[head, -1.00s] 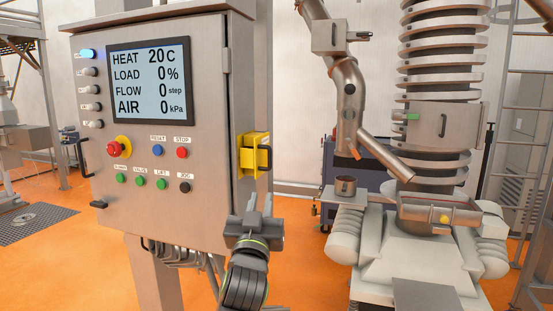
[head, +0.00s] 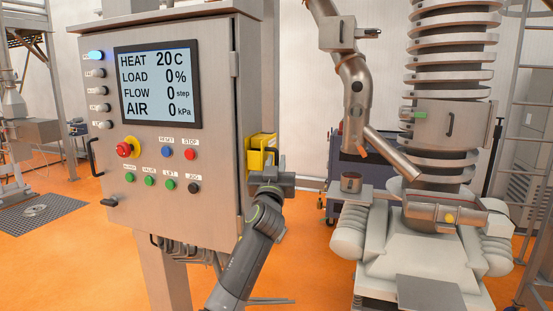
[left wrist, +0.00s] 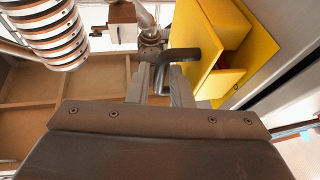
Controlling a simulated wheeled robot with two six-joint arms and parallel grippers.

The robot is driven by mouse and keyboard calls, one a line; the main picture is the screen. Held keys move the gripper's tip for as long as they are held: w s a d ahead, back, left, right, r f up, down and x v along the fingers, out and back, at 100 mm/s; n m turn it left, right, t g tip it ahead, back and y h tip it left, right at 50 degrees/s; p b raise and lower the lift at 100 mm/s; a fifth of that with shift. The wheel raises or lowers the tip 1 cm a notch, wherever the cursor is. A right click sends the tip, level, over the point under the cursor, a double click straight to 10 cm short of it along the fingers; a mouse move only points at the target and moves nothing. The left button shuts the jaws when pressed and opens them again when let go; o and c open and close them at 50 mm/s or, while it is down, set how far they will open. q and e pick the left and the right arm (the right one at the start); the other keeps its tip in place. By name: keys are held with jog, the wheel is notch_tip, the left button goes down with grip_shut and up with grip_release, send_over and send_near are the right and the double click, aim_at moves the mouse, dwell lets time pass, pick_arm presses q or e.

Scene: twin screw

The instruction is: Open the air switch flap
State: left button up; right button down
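The yellow air switch box (head: 262,142) is on the right side of the control cabinet. It also shows in the left wrist view (left wrist: 235,35), with its dark handle (left wrist: 197,53) sticking out from the yellow flap. A red part (left wrist: 234,58) shows in a gap between yellow panels. My left gripper (left wrist: 161,84) is at the handle, its two fingers apart with the handle's end between them; I see no clear grip on it. In the head view my left gripper (head: 268,165) hides the box's lower part and handle. My right gripper is not in view.
The steel control cabinet (head: 215,120), with screen and buttons, stands close to the left of my left gripper. Steel machinery (head: 430,230) and a small metal cup (head: 351,182) are to the right. Open orange floor lies between.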

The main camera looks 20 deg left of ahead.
pick_arm(q)
jog(key=shift+w+a+r, duration=0.15)
jog(key=shift+w+r, duration=0.1)
jog(key=shift+w, duration=0.35)
grip_shut()
